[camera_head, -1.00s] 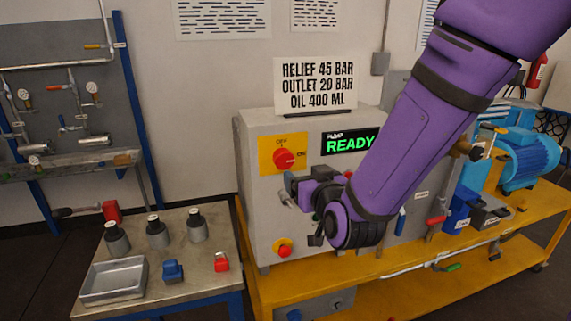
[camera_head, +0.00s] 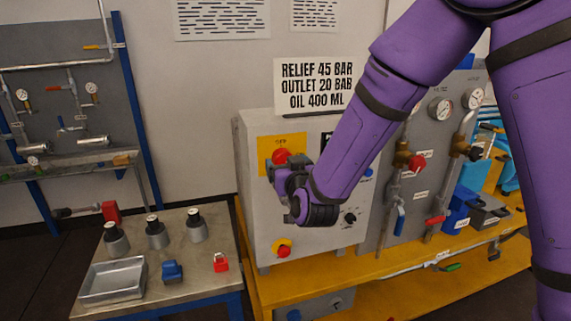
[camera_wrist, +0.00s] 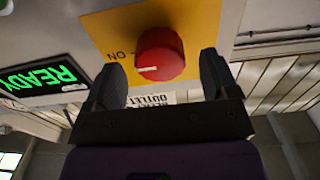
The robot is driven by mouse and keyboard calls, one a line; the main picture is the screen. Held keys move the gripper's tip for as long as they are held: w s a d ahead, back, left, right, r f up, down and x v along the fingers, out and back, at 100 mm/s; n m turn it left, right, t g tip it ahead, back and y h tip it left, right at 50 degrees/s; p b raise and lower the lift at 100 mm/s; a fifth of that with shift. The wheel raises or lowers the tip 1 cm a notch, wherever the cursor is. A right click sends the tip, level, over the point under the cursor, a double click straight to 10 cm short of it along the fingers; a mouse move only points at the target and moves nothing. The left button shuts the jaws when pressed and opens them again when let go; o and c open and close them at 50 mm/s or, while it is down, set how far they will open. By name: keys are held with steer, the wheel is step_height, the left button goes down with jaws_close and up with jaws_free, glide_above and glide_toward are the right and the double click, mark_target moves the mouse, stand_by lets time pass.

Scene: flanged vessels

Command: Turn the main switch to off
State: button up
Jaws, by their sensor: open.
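The main switch is a red round knob (camera_head: 282,156) on a yellow plate (camera_head: 264,146) on the front of the grey cabinet. In the head view my gripper (camera_head: 270,168) is at the plate and hides part of the knob. In the wrist view, which is turned over, the red knob (camera_wrist: 161,52) sits between and just ahead of the tips of my open gripper (camera_wrist: 162,80), with a gap on both sides. A white mark on the knob points left in that view, on the side of the upside-down ON lettering (camera_wrist: 118,55).
The READY display (camera_wrist: 40,82) is beside the plate. A smaller red knob on yellow (camera_head: 283,249) is low on the cabinet. A sign (camera_head: 315,84) stands on top. Valves and gauges (camera_head: 440,107) are to the right, a small table (camera_head: 210,262) to the left.

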steer(key=shift+w+a, duration=0.15)
steer(key=shift+w, duration=0.35)
steer(key=c, duration=0.9)
